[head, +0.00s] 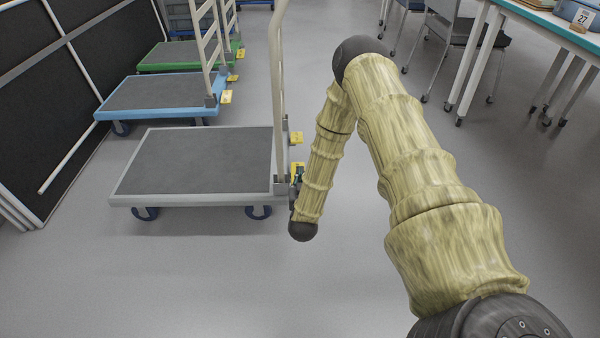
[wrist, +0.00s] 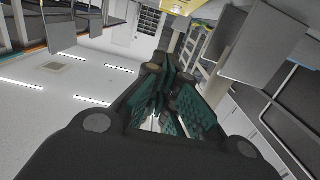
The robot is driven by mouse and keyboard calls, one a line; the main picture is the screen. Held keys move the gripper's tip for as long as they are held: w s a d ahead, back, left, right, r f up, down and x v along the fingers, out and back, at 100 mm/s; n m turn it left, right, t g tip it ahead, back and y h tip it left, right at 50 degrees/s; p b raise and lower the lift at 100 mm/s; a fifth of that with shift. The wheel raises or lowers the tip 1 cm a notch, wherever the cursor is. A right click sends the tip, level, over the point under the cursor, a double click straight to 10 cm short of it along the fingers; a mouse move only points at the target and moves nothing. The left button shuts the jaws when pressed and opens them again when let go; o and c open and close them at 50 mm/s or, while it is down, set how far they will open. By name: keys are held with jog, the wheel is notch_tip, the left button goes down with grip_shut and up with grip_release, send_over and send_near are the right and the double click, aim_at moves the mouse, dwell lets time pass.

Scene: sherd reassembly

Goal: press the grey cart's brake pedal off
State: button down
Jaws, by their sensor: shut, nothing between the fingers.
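The grey cart (head: 195,165) stands left of centre in the head view, with a dark deck, a pale rim and an upright handle on its right end. A yellow pedal (head: 296,138) sticks out from the cart's right end, near the rear corner. My gripper (head: 297,174) is small and dark beside the cart's right end, just in front of that pedal and partly hidden by my arm. In the wrist view my gripper (wrist: 168,72) shows its fingers closed and empty. A yellow surface (wrist: 182,5) shows at that view's top edge, beyond the fingertips; whether they touch it is unclear.
A blue cart (head: 160,95) and a green cart (head: 180,55) stand behind the grey one, with yellow pedals too. A dark partition (head: 60,110) borders the left. Chairs and a table (head: 545,20) stand at the back right. The front floor is clear.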

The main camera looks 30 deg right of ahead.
jog(key=b, duration=0.5)
send_over(300, 163)
jog(key=v, duration=0.5)
jog(key=shift+w+f, duration=0.1)
jog(key=shift+f, duration=0.4)
notch_tip(300, 163, down, 2)
jog(key=shift+w+b, duration=0.15)
jog(key=shift+b, duration=0.35)
jog(key=shift+w+d+f+b, duration=0.15)
jog(key=shift+f+b, duration=0.35)
jog(key=shift+f, duration=0.25)
jog(key=shift+r+p, duration=0.15)
jog(key=shift+p, duration=0.2)
